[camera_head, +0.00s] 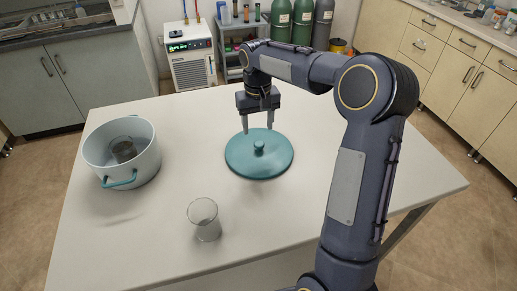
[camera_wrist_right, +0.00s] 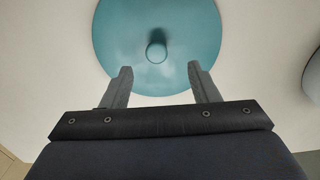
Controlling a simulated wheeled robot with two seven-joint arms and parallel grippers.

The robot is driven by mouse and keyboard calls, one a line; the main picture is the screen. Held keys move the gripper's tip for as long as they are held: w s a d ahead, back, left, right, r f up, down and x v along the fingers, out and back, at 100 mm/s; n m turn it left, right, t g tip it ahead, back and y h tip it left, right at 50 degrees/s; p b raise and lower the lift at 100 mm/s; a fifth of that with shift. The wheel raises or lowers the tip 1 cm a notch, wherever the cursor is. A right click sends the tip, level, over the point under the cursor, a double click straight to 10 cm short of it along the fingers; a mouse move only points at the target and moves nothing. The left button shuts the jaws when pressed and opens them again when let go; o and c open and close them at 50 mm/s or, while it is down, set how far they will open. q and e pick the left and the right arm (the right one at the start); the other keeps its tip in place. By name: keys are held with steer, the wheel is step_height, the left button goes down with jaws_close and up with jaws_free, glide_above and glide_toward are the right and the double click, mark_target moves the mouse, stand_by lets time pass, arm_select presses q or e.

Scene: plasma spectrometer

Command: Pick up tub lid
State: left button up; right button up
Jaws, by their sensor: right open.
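The tub lid (camera_head: 245,164) is a teal disc with a round knob in its middle, lying flat on the white table. In the right wrist view the lid (camera_wrist_right: 125,35) fills the upper middle, with its knob (camera_wrist_right: 156,52) beyond the fingertips. My right gripper (camera_head: 261,130) is open and empty, pointing down above the far part of the lid. In the right wrist view its fingers (camera_wrist_right: 160,68) are spread apart, with the knob between their lines but farther off. My left gripper is not in view.
A white tub (camera_head: 150,165) with teal handles stands at the table's left, with a dark cup (camera_head: 124,150) inside. A clear beaker (camera_head: 208,228) stands near the front edge. The table (camera_head: 330,130) is bare right of the lid.

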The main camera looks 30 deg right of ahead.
mark_target(259, 143)
steer(key=f, duration=0.5)
steer(key=f+p, duration=0.1)
steer(key=f, duration=0.1)
steer(key=shift+w+d+f, duration=0.25)
steer(key=shift+d, duration=0.1)
steer(key=c, duration=1.1)
steer(key=shift+o, duration=0.2)
steer(key=shift+r, duration=0.1)
